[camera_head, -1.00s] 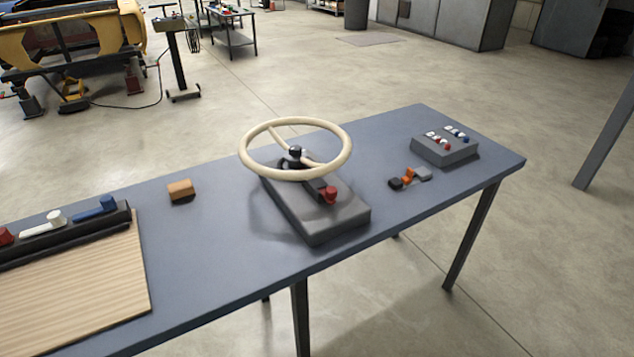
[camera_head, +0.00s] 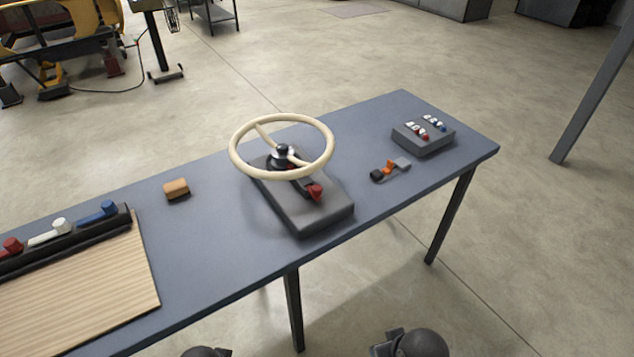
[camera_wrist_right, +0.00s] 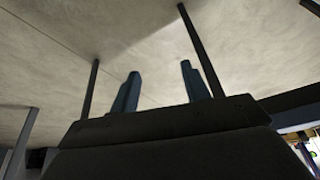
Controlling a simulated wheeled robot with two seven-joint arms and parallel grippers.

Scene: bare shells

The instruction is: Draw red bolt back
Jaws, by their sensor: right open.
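A red bolt (camera_head: 12,246) with a round knob sits at the left end of a black rail (camera_head: 68,243), beside a white bolt (camera_head: 50,232) and a blue bolt (camera_head: 98,213). The rail runs along the far edge of a wooden board (camera_head: 85,290) on the table's left part. The red bolt's left end is near the picture's edge. My right gripper (camera_wrist_right: 160,88) shows in the right wrist view with its two fingers apart and nothing between them. It is away from the bolts. My left gripper cannot be made out.
The blue-grey table (camera_head: 225,240) also holds a cream steering wheel (camera_head: 328,160) on a grey base with a red knob (camera_head: 315,192), a tan block (camera_head: 176,188), a small orange-and-black part (camera_head: 388,169) and a grey switch box (camera_head: 424,139). The tabletop between board and wheel is mostly clear.

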